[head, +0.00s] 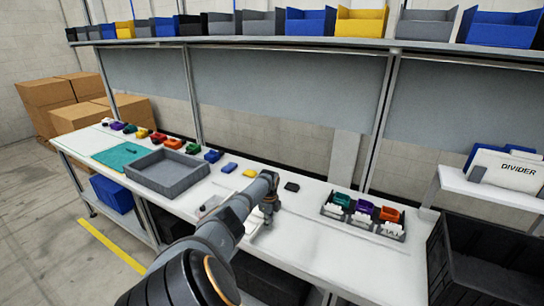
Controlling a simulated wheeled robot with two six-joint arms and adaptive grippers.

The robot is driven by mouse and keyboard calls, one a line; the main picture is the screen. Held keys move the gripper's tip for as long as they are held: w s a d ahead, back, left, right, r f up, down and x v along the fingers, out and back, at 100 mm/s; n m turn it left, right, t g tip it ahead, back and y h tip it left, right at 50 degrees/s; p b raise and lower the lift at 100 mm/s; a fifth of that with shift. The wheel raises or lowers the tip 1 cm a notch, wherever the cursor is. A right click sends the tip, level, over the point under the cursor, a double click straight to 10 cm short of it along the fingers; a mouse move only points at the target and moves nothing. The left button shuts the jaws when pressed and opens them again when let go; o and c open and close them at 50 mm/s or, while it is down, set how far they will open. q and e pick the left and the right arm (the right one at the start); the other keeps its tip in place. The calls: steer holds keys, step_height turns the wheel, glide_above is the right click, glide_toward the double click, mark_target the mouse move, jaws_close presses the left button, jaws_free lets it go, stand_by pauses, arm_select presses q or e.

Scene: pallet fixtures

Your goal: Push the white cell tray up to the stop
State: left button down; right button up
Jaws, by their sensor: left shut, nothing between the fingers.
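My left arm comes in from the bottom and reaches over the middle of the white table. My left gripper (266,223) points down at the tabletop and is shut and empty. A low white piece (256,214), which looks like the white cell tray, lies right beside the gripper and is partly hidden by my arm. I cannot tell whether the gripper touches it. Another small white item (209,204) shows left of the arm. I cannot make out the stop clearly. My right gripper is not in view.
A dark rack (384,239) with green, purple and orange bins stands right on the table (330,262). A small black block (292,187) lies behind the gripper. A grey tray (168,180) and several coloured bins are left. A black crate (470,262) stands far right.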

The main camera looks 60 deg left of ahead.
arm_select(q)
steer(key=shift+w+d+r+p, duration=0.4)
steer(key=shift+w+d+r, duration=0.2)
steer(key=shift+d, duration=0.25)
step_height(320, 180, up, 9)
steer(key=b, duration=0.1)
steer(key=shift+w+d, duration=0.2)
steer(key=shift+d, duration=0.05)
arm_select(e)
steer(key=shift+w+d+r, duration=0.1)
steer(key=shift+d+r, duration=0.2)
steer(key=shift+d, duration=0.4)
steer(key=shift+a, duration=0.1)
